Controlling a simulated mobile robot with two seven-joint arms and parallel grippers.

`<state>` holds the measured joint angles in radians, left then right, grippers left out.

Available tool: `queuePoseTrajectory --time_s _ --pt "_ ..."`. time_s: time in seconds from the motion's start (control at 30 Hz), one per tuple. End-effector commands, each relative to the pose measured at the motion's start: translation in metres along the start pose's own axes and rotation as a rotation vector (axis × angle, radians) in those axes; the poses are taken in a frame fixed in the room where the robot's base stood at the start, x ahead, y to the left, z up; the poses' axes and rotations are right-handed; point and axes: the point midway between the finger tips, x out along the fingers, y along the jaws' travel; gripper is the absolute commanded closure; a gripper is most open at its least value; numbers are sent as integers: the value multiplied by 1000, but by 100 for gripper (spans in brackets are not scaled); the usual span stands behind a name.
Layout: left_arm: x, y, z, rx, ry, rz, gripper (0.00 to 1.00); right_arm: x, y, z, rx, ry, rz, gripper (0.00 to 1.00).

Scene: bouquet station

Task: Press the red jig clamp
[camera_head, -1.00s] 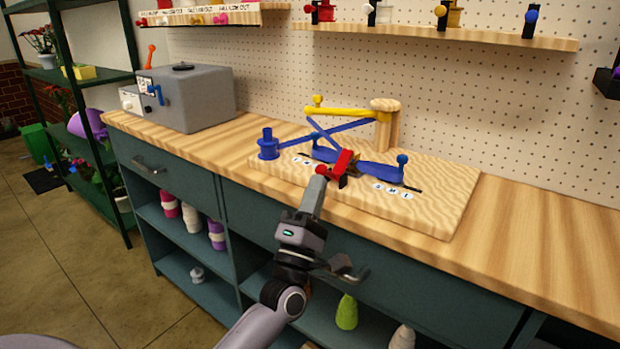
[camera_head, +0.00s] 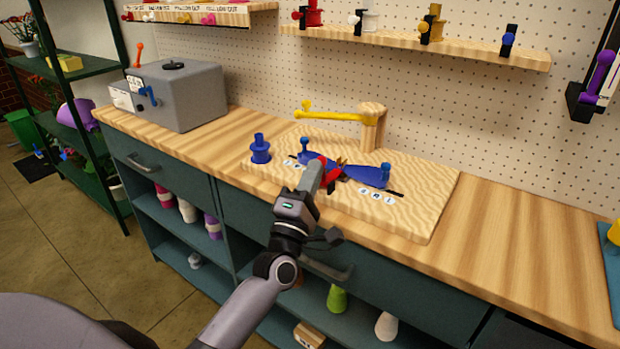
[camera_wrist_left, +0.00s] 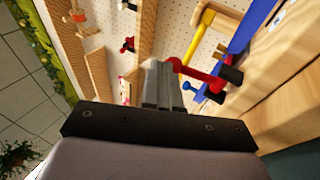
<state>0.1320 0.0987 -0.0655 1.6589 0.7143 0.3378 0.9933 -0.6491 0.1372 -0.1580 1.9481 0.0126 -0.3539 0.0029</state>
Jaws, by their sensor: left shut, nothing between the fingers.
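The red jig clamp (camera_head: 331,174) sits on the wooden jig board (camera_head: 425,205), across the middle of a blue bow-shaped ribbon (camera_head: 365,175). My left gripper (camera_head: 316,168) is shut and empty, with its tip at the clamp's near left side. It looks to be touching the clamp or very close. In the left wrist view the red clamp (camera_wrist_left: 205,70) lies just right of the shut fingers (camera_wrist_left: 161,82). The fingers partly hide the clamp in the head view. My right gripper is not in view.
A blue spool (camera_head: 260,150) stands on the board's left. A yellow arm (camera_head: 335,115) on a wooden post (camera_head: 372,128) reaches over the back. A grey machine (camera_head: 180,95) stands at the counter's left.

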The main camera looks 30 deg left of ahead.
Motion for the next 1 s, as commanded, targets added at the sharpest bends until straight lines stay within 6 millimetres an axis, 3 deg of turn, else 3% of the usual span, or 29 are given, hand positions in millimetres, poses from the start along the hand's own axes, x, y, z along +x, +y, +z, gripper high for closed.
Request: queuePoseTrajectory --time_s 1.0 --pt "8 3 3 -1 0 3 100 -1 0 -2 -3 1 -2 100"
